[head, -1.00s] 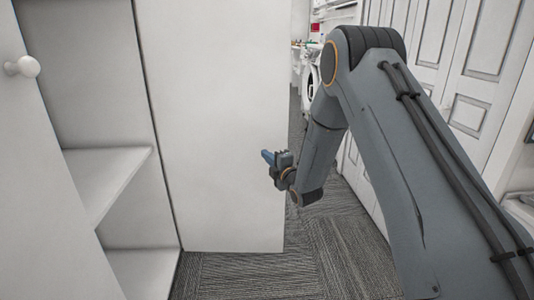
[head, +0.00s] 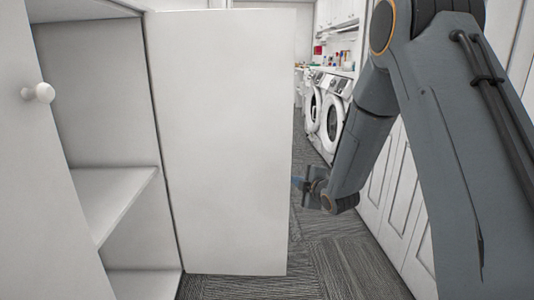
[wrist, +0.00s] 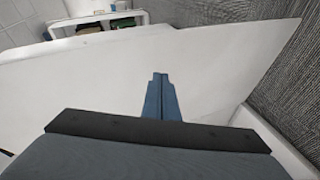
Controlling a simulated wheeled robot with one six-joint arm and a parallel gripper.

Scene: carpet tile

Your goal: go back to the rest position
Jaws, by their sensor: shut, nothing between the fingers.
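My gripper (head: 297,181) is at the lower end of my grey arm, right of the white open cabinet door (head: 222,140) in the head view. Its blue fingertips are at the door's right edge; whether they touch it I cannot tell. In the wrist view the two blue fingers of my gripper (wrist: 160,97) are together, with nothing between them. The white door panel (wrist: 95,90) fills much of the wrist view behind the fingers.
An open white cabinet with shelves (head: 110,205) stands at left, with a round white knob (head: 40,92) on its left door. Front-loading washers (head: 333,122) stand at the back. Striped carpet (head: 335,260) is free between the door and the right-hand white panels (head: 400,200).

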